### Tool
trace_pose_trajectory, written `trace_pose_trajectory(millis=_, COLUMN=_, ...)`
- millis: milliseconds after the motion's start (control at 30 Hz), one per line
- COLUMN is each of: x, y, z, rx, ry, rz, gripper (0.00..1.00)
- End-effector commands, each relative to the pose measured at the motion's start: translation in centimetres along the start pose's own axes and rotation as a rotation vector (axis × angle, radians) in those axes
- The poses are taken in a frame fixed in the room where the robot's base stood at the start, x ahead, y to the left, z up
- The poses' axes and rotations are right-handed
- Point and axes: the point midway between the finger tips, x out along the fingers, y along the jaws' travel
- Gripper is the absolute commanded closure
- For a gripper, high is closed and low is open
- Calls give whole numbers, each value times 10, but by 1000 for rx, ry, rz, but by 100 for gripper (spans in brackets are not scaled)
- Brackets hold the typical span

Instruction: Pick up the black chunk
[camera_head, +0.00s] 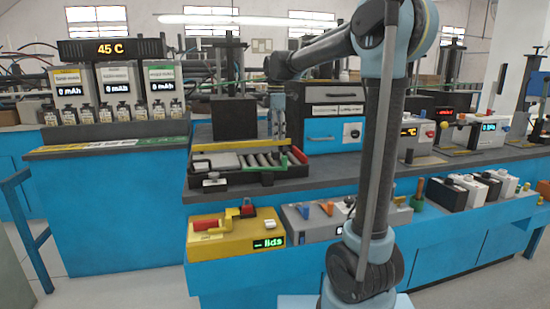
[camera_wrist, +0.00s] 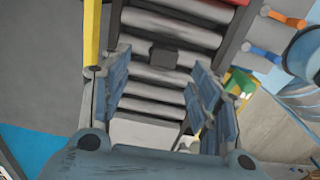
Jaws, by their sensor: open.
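The black chunk (camera_wrist: 163,58) is a small dark block in the wrist view. It appears to lie across the grey cylinders (camera_wrist: 160,80) of a tray, near the upper middle of the picture. My gripper (camera_wrist: 158,95) is open, with one blue finger pad on each side of the picture. The chunk shows beyond the fingertips and between their lines, apart from both pads. In the head view my gripper (camera_head: 277,108) points down above the tray (camera_head: 250,178). I cannot pick out the chunk there.
A black box (camera_head: 233,117) stands left of my gripper, and a blue and grey machine (camera_head: 333,130) stands to its right. A yellow device (camera_head: 235,236) sits on the lower shelf. Coloured handles (camera_wrist: 285,20) are right of the tray in the wrist view.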

Motion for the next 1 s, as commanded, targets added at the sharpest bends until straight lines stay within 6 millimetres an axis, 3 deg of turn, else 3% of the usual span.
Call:
trace_pose_trajectory(millis=100, x=16, y=0, z=0, rx=1, ry=0, rz=0, gripper=43)
trace_pose_trajectory(millis=367, x=31, y=-1, z=0, rx=1, ry=0, rz=0, gripper=43)
trace_pose_trajectory(millis=700, x=72, y=-5, z=-4, rx=1, ry=0, rz=0, gripper=43)
trace_pose_trajectory(millis=1000, x=78, y=-6, z=-4, rx=1, ry=0, rz=0, gripper=43)
